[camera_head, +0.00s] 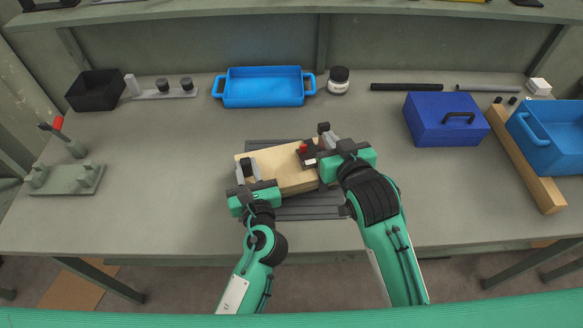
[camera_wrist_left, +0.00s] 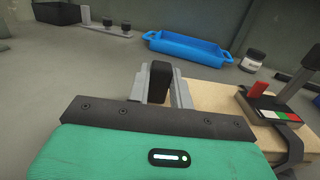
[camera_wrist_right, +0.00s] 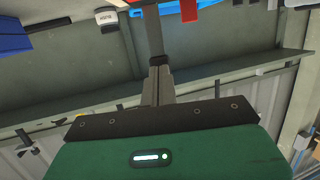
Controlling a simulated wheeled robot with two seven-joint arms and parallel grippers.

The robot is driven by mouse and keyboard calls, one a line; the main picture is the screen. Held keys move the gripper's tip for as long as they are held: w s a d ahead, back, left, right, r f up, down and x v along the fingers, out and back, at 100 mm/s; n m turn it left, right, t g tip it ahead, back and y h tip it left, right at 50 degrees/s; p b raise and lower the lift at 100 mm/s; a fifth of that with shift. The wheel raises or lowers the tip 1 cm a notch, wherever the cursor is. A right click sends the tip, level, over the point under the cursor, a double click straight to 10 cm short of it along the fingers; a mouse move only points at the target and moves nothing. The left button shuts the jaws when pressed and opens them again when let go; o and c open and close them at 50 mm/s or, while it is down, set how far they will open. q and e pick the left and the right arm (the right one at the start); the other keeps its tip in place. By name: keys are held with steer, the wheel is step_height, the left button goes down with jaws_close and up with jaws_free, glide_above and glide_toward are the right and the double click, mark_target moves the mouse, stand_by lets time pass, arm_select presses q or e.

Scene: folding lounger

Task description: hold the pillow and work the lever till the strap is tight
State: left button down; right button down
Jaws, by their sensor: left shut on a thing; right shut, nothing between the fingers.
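A pale wood-coloured block (camera_head: 285,180) lies on a dark ridged base (camera_head: 300,213); no soft pillow shows. My left gripper (camera_head: 248,168) is at its left end, shut on a black upright peg (camera_wrist_left: 160,84). On the block's right part sits a dark ratchet unit (camera_head: 307,158) with a red piece (camera_wrist_left: 259,88) and a white, red and green strip (camera_wrist_left: 262,117). Its grey lever (camera_wrist_left: 297,84) stands up with a black knob. My right gripper (camera_head: 330,142) is shut and empty beside this knob (camera_wrist_right: 159,62). A dark strap (camera_wrist_left: 283,142) crosses the block; its tension cannot be told.
A blue tray (camera_head: 262,102) and a jar (camera_head: 339,75) stand behind. A blue box (camera_head: 445,134), a wooden beam (camera_head: 535,175) and a blue bin (camera_head: 560,165) are at the right. A black bin (camera_head: 96,104) and a grey fixture (camera_head: 66,179) are at the left.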

steer(key=shift+w+f, duration=0.1)
steer(key=shift+w, duration=0.05)
steer(key=shift+x, duration=2)
steer(key=shift+v, duration=2.15)
steer(key=shift+w+a, duration=0.1)
steer(key=shift+w, duration=0.05)
steer(key=shift+x, duration=1.95)
steer(key=shift+v, duration=2.1)
